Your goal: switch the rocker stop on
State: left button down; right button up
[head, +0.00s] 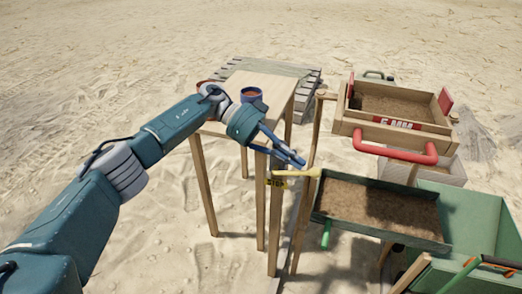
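My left gripper (298,161) is just above the lever, fingers angled down and right. Its fingertips come together and look shut, with nothing seen between them. Whether they touch the lever cannot be told. My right gripper is not in view.
A wooden table (262,83) with a small dark pot (251,95) stands behind my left gripper. A sieve marked 6 MM with a red handle (397,153) sits above a soil-filled tray (444,243). A green bin (465,215) stands at right. Open sand lies left.

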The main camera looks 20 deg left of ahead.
pick_arm(q)
jog(key=shift+f, duration=0.1)
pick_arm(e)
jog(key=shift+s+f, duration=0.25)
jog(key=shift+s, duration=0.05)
pick_arm(q)
jog(key=shift+w+a, duration=0.1)
jog(key=v, duration=0.7)
jog(key=shift+a, duration=0.15)
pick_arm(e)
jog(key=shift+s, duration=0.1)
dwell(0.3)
